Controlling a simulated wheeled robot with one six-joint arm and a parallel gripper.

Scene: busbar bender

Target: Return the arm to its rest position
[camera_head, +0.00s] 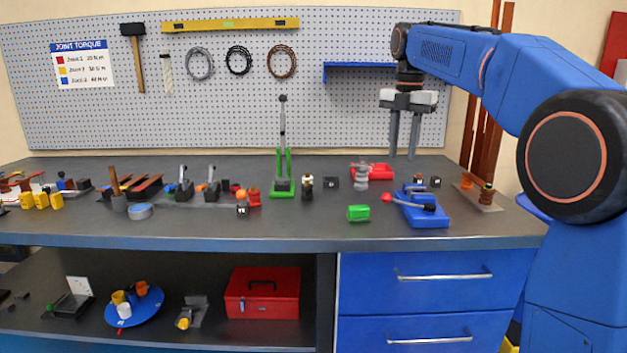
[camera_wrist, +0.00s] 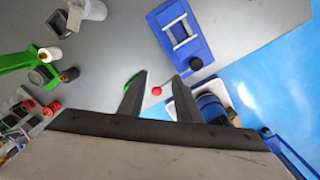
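My gripper (camera_head: 402,156) hangs from my blue arm in the head view, fingers pointing down, above the right part of the workbench. A clear gap shows between the two fingers, and nothing is between them. In the wrist view my gripper (camera_wrist: 158,84) also shows two dark fingers apart. The blue bender (camera_head: 424,208) stands on the bench below and slightly right of the fingers, with no contact. Its frame shows at the top of the wrist view (camera_wrist: 181,35). A red ball (camera_wrist: 157,91) appears in the gap, lower down.
The bench (camera_head: 300,225) holds a green lever press (camera_head: 283,187), a green block (camera_head: 358,213), a red tray (camera_head: 378,170) and several small parts. A pegboard (camera_head: 330,120) with hanging tools and a blue shelf (camera_head: 358,66) stands behind. The air around the fingers looks clear.

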